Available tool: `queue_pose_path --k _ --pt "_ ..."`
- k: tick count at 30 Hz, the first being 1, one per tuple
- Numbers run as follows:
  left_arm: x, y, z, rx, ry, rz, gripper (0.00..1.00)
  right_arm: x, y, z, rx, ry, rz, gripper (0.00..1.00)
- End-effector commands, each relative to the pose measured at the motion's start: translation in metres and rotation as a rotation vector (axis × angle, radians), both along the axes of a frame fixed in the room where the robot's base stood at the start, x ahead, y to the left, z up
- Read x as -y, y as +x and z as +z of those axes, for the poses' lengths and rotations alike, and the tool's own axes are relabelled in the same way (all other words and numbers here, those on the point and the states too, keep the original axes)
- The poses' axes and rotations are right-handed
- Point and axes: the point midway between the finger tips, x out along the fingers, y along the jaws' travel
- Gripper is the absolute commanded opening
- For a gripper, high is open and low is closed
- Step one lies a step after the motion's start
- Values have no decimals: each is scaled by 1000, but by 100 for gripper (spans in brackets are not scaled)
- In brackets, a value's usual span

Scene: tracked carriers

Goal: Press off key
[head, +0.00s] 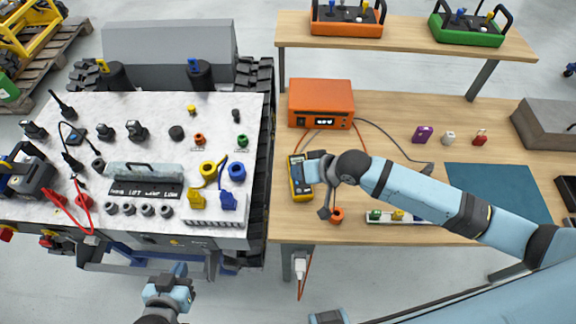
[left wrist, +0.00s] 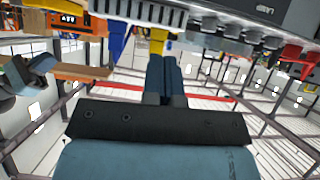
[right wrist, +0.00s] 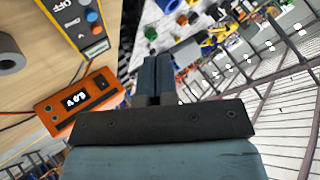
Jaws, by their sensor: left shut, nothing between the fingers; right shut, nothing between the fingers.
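A yellow and dark handheld meter (head: 301,191) lies on the wooden bench, partly covered by my right gripper (head: 299,170) in the head view. In the right wrist view the meter (right wrist: 97,48) shows at the upper left, with "OFF" lettering and several round coloured keys, one of them orange (right wrist: 92,16). I cannot tell which key is the off key. My right gripper (right wrist: 156,62) is shut and empty; contact with the meter is not visible. My left gripper (head: 180,269) is shut and empty, in front of the carrier's lower edge; its fingers (left wrist: 163,62) show in the left wrist view.
An orange box with a display (head: 321,103) stands behind the meter, with cables running from it. An orange ring (head: 337,215) and a small tray (head: 400,217) lie nearby. The tracked carrier's white top (head: 150,150) holds many plugs and tools. A blue mat (head: 500,190) is bare.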

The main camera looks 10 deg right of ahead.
Motion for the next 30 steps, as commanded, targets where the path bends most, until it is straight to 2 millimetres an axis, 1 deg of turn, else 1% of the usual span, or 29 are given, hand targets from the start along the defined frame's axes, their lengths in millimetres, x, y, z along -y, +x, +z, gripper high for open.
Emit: queue_pose_path --k 1,2,7,18,23,26,30 --pt "-2 -3 10 -14 8 3 0 7 5 12 -18 -16 -10 0" --pt "-4 -5 9 -21 12 4 0 10 6 13 -29 -21 -16 0" --pt "-7 -8 5 -38 23 7 0 17 10 12 -56 -34 -30 0" --pt "-6 -8 2 -38 22 6 0 17 10 9 -55 -33 -29 0" --pt "-5 -8 -8 -37 20 4 0 17 10 0 -55 -33 -29 0" --pt "-4 -7 -19 -38 19 0 0 17 10 -11 -54 -34 -29 0" --pt "-1 -7 -38 -41 15 -5 0 17 10 -28 -53 -34 -29 0"
